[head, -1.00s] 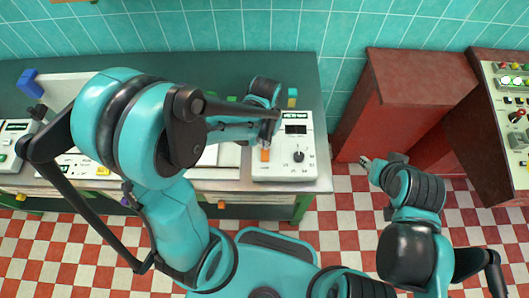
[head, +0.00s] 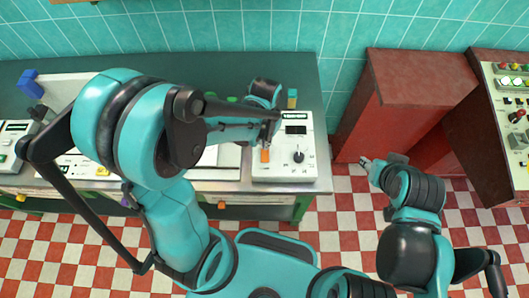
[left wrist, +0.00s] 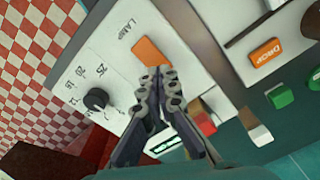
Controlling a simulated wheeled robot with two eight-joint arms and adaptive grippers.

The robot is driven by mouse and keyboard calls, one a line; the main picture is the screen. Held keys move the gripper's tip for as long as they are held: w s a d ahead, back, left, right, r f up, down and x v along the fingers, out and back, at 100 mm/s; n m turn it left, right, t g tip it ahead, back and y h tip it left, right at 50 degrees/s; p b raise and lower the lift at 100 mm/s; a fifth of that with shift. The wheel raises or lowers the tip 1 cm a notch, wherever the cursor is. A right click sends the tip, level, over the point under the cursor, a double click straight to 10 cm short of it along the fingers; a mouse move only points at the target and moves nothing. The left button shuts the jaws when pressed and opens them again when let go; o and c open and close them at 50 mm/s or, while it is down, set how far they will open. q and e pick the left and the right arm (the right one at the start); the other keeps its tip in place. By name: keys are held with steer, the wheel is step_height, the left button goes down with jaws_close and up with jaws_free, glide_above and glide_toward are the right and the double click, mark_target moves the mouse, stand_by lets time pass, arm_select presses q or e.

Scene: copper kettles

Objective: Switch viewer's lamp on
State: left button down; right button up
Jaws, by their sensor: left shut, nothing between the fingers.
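The viewer (head: 283,172) is a white box at the right end of the bench, with a black knob (head: 299,157) and a small dark display (head: 296,130). Its orange lamp switch (head: 265,155) is on the left of the panel. In the left wrist view the orange switch (left wrist: 152,57) sits beside the word LAMP, with the black knob (left wrist: 96,98) and its number scale to the left. My left gripper (left wrist: 158,76) is shut and empty, its fingertips right by the switch's edge; I cannot tell whether they touch. My right gripper (head: 367,163) is low over the floor, its jaws too small to judge.
A dark red cabinet (head: 405,105) stands right of the bench. A control panel (head: 510,110) with lit green lamps is at the far right.

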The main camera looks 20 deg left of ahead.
arm_select(q)
steer(key=shift+f+b, duration=1)
steer(key=shift+f, duration=0.1)
stand_by(0.4)
steer(key=shift+r, duration=0.1)
step_height(320, 180, up, 7)
steer(key=p, duration=0.5)
stand_by(0.3)
stand_by(0.4)
steer(key=shift+a, duration=0.15)
steer(key=s+a+r+n+t+b, duration=0.1)
steer(key=s+a+t+b, duration=0.3)
steer(key=b, duration=0.6)
steer(key=shift+s+a+r+n+t+b, duration=0.3)
steer(key=shift+s+n+t, duration=0.65)
steer(key=shift+t, duration=0.65)
